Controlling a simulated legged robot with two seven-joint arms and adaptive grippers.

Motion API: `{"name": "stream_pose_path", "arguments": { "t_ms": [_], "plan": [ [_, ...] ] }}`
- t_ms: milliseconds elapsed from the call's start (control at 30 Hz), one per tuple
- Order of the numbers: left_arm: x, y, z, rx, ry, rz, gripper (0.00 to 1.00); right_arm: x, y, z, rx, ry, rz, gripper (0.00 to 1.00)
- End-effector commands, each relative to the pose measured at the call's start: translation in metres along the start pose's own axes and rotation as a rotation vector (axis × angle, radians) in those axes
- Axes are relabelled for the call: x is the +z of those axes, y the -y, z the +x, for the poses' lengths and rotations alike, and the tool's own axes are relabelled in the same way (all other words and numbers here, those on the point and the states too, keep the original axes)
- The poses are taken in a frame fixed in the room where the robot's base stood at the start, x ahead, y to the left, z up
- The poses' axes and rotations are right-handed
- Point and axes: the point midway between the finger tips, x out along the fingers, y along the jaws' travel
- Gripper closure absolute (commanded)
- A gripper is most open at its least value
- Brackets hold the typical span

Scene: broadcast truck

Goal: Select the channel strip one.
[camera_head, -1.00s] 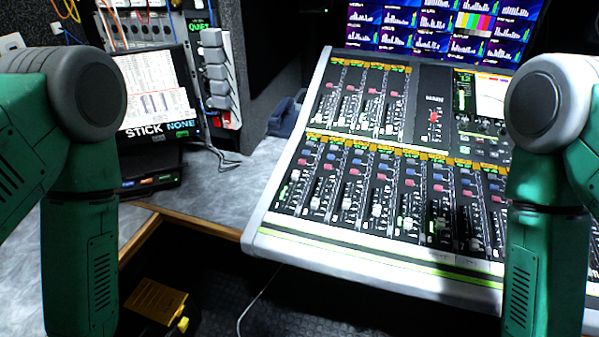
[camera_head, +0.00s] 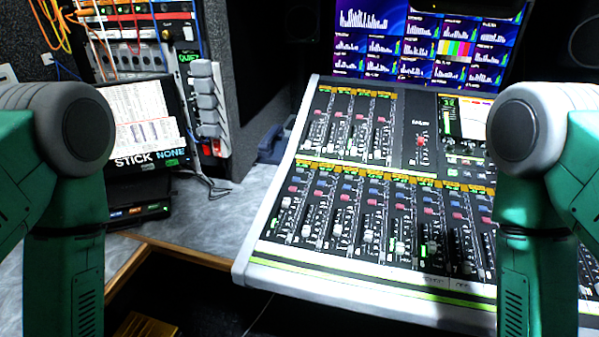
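The mixing console (camera_head: 262,253) fills the middle and right, with its white front edge toward me. Its lower bank has several channel strips, each with a yellow-lit label, coloured buttons and a fader. The leftmost lower strip (camera_head: 285,215) is at the console's left side. A shorter upper bank (camera_head: 345,125) lies behind it. Which strip is number one cannot be read. My arms hang down at the left and right picture edges, the right one covering part of the console. Both grippers are out of view.
A monitor (camera_head: 145,125) reading "STICK NONE" stands at the left beside a patch bay with orange cables (camera_head: 125,20). A large screen (camera_head: 420,40) with audio meters is behind the console. Grey desk surface (camera_head: 215,220) is clear between monitor and console.

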Motion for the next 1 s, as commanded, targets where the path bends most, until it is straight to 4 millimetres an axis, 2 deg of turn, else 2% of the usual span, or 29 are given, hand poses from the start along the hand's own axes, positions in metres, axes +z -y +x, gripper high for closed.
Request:
{"name": "stream_pose_path", "arguments": {
  "t_ms": [300,333,400,433,1000],
  "plan": [
    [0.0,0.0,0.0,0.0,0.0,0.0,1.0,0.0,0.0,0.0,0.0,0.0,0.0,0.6],
    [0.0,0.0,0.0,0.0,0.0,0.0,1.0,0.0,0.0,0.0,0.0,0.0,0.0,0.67],
    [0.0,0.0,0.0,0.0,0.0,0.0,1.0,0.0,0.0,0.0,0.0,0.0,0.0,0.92],
    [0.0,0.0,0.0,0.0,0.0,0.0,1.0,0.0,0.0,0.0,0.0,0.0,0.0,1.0],
    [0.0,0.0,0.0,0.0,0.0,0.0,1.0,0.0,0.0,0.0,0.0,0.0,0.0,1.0]
  ]
}}
